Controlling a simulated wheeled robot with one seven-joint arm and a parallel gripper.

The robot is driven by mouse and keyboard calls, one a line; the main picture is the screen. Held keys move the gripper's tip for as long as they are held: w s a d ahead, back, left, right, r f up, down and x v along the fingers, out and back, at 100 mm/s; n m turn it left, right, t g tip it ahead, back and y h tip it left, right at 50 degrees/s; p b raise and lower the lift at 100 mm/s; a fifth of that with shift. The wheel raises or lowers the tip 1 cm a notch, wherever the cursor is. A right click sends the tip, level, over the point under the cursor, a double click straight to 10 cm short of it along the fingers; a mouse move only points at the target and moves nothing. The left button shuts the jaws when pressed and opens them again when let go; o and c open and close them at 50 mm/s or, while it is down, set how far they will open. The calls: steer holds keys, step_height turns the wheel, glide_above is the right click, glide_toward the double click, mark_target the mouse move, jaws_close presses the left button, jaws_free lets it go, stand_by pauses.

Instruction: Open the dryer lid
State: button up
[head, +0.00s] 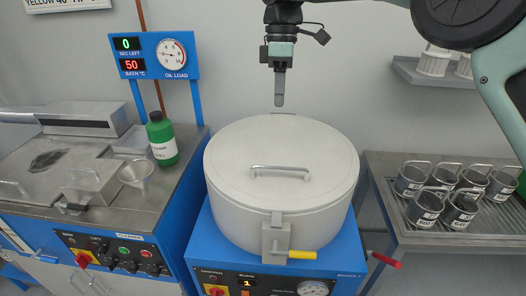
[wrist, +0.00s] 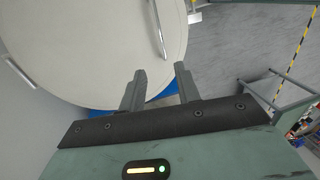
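The dryer (head: 280,215) is a round, off-white drum on a blue base. Its lid (head: 245,160) lies flat and closed on top, with a metal bar handle (head: 280,170) across it. A latch block (head: 276,238) with a yellow lever (head: 302,255) sits at the front. My gripper (head: 279,103) hangs above the back edge of the lid, apart from it. In the wrist view my gripper (wrist: 158,82) has its two fingers spread with nothing between them. The lid (wrist: 90,45) and the handle (wrist: 157,28) show beyond the fingers there.
A left bench holds a green bottle (head: 162,140) and a metal funnel (head: 137,175). A right rack table (head: 460,238) carries several labelled metal cups. A red handle (head: 386,260) sticks out beside the dryer base. A wall shelf (head: 430,75) is at upper right.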

steer(key=p, duration=0.3)
glide_above(276, 179)
step_height(276, 179, down, 16)
steer(key=shift+f, duration=0.15)
jaws_close()
